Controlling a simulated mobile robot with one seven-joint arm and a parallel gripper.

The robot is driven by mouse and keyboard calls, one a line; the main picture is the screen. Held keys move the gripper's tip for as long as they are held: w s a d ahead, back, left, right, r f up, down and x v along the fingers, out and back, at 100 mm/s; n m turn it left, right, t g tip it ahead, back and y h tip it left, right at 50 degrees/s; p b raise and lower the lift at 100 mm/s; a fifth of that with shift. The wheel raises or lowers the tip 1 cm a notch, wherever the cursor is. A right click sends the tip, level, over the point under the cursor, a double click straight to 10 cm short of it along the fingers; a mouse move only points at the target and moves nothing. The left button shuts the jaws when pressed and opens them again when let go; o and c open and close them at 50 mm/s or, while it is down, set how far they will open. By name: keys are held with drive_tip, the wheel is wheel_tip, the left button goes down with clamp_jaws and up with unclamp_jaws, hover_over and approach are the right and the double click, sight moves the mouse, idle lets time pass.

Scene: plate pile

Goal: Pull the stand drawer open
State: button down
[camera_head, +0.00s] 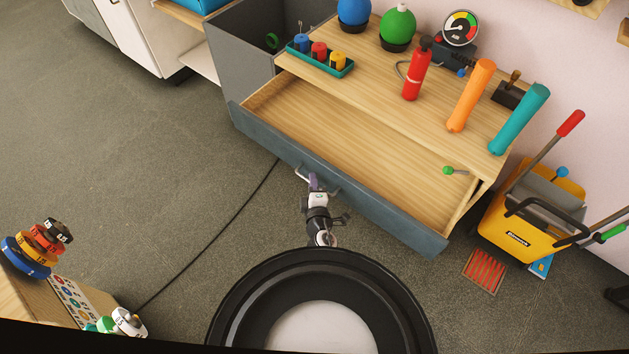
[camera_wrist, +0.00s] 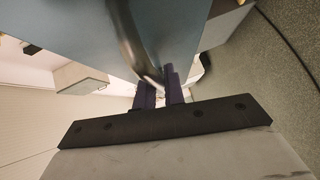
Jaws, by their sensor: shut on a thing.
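The stand drawer (camera_head: 384,209) has a blue-grey front and a light wood inside; it is pulled well out from under the wooden top, and its visible inside is empty. A curved metal handle (camera_head: 302,174) sits on the drawer front. My gripper (camera_head: 313,183) is at the handle, with its fingers shut on it. In the wrist view the purple fingers (camera_wrist: 160,92) close around the handle bar (camera_wrist: 136,50), beside the blue-grey drawer front (camera_wrist: 185,35). The exact contact between fingers and bar is partly hidden.
The stand top (camera_head: 385,97) carries a red extinguisher (camera_head: 417,72), orange and teal cylinders, a gauge and a tray of small pots. A yellow mop bucket (camera_head: 518,226) stands right of the drawer. A weight stack (camera_head: 36,247) is at lower left.

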drive_tip(key=c, duration=1.5)
unclamp_jaws()
drive_tip(key=shift+s, duration=0.2)
